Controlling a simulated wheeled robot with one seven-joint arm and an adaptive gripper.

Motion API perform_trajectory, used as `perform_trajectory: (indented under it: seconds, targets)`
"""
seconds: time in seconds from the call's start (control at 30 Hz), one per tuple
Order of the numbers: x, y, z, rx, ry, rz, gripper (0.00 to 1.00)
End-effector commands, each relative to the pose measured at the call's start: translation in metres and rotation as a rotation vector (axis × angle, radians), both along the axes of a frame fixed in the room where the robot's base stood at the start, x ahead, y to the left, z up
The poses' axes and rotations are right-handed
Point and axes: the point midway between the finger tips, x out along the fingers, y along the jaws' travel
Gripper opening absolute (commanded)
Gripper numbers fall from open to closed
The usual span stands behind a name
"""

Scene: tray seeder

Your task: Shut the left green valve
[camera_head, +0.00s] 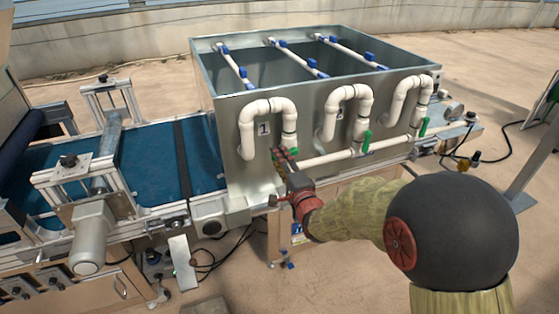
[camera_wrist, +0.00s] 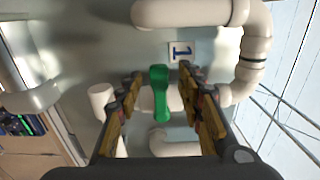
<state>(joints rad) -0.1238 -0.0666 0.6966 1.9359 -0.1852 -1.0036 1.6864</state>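The left green valve (camera_wrist: 159,92) is a bright green lever handle on a white pipe, below the "1" label (camera_wrist: 180,51) in the wrist view. My gripper (camera_wrist: 160,76) is open, with one finger on each side of the handle and visible gaps between. In the head view, my gripper (camera_head: 284,158) is at the front of the metal tank, by the leftmost white pipe (camera_head: 268,106). It hides most of the left valve there; a little green shows beside the fingertips.
The metal tank (camera_head: 240,160) has two more green valves to the right, a middle one (camera_head: 367,140) and a right one (camera_head: 423,126). A horizontal white pipe (camera_head: 330,158) runs along its front. A blue conveyor belt (camera_head: 150,155) lies to the left.

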Motion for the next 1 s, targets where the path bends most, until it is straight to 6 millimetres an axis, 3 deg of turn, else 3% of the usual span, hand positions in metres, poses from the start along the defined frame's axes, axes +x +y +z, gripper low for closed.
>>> perform_trajectory:
  seconds: [0.23,0.7,1.0]
  targets:
    - [-0.017,-0.005,0.0,0.0,0.0,0.0,0.38]
    - [-0.099,-0.029,0.0,0.001,-0.001,-0.001,0.38]
    - [-0.115,-0.033,-0.001,0.0,0.001,0.0,0.38]
